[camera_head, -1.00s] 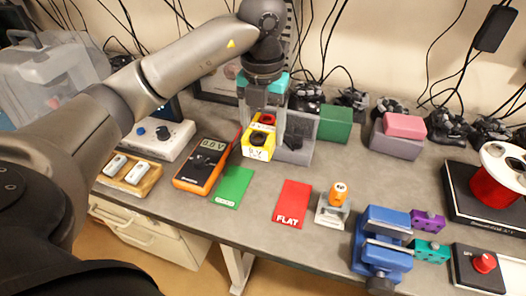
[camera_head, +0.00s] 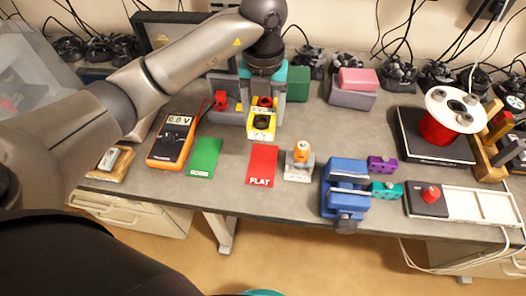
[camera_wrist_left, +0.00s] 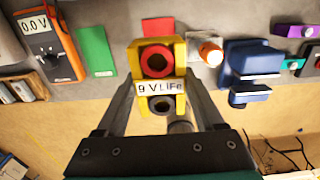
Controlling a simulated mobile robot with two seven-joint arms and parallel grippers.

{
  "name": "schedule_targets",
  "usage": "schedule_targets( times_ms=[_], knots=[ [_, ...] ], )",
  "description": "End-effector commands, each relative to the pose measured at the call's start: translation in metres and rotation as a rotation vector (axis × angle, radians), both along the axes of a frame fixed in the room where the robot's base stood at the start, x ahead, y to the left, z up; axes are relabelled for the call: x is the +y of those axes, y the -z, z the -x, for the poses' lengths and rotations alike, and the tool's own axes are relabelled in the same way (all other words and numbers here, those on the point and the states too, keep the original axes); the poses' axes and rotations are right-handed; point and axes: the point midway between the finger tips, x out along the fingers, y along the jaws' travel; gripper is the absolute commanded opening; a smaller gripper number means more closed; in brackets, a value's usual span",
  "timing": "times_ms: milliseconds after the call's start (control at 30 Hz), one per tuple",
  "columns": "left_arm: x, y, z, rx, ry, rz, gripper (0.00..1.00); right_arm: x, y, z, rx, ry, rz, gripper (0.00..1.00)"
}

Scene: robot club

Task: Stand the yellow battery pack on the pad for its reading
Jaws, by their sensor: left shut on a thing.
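The yellow battery pack (camera_head: 261,133) has a red and a black round terminal and a "9 V LiFe" label. It also shows in the left wrist view (camera_wrist_left: 180,52). My left gripper (camera_head: 262,110) is shut on it, with a finger on each side. The pack is in front of a grey stand (camera_head: 226,84) with a red part (camera_head: 221,100), and hides the stand's right side. I cannot tell whether the pack touches the surface below. An orange meter (camera_head: 172,140) left of it reads 0.0 V. My right gripper is out of view.
A green card (camera_head: 205,156) and a red "FLAT" card (camera_head: 262,163) lie in front. An orange-topped cell in a holder (camera_head: 300,172) and a blue vise (camera_head: 346,175) stand to the right. Grey and pink blocks (camera_head: 358,79) are behind.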

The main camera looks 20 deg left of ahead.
Motion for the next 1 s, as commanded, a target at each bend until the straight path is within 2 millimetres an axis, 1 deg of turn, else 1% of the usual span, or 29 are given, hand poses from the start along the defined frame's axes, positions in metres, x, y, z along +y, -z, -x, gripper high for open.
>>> schedule_targets(
  times_ms=[33,200,333,400,633,833,900,1000],
  knots=[
    [0.000,0.015,0.001,0.004,0.000,0.001,0.00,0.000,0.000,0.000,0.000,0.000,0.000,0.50],
    [0.000,0.060,0.001,0.002,-0.001,0.000,0.00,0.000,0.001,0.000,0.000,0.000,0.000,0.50],
    [0.000,0.086,0.000,0.001,0.000,0.001,0.00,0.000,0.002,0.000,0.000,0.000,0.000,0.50],
    [0.000,0.095,0.000,-0.002,0.001,0.001,0.00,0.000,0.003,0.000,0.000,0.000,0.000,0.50],
    [0.000,0.111,-0.001,-0.003,0.001,0.001,0.00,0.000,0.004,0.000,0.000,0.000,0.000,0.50],
    [0.000,0.141,0.000,-0.001,0.000,0.002,0.00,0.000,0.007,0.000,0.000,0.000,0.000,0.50],
    [0.000,0.146,-0.001,-0.002,0.001,0.001,0.00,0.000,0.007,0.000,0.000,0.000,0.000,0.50],
    [0.000,0.145,-0.001,-0.004,0.002,0.001,0.00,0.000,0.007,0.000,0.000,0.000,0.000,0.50]
  ],
)
